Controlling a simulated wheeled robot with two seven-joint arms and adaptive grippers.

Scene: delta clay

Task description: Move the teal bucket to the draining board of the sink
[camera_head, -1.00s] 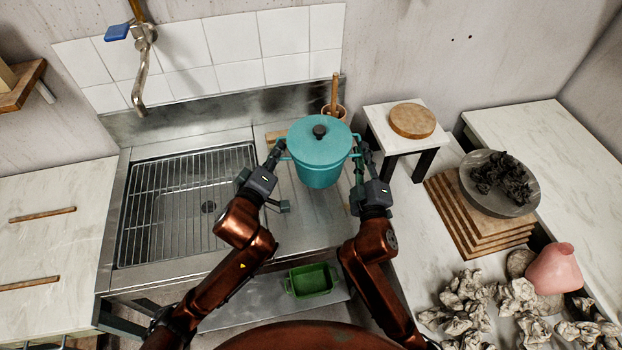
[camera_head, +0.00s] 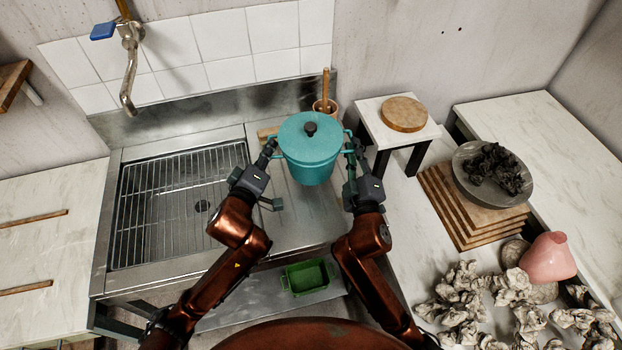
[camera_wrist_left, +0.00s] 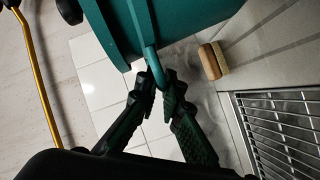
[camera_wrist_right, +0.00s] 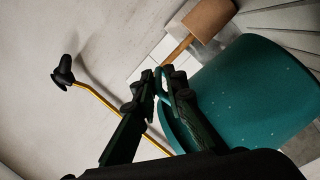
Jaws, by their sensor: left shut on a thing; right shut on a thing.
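The teal bucket (camera_head: 311,158), with a lid and a dark knob, is upright between my two grippers, over the draining board (camera_head: 300,215) of the sink (camera_head: 180,205). I cannot tell whether its base touches the board. My left gripper (camera_head: 269,148) is shut on the bucket's left handle; the left wrist view shows the fingers (camera_wrist_left: 160,92) around the handle below the bucket's wall (camera_wrist_left: 185,25). My right gripper (camera_head: 352,153) is shut on the right handle; the right wrist view shows its fingers (camera_wrist_right: 160,90) beside the bucket's wall (camera_wrist_right: 250,95).
A small white stand (camera_head: 375,125) with a round board is to the right. The wire-racked basin is empty. A tap (camera_head: 129,65) hangs at the back left. A green tray (camera_head: 308,277) sits below.

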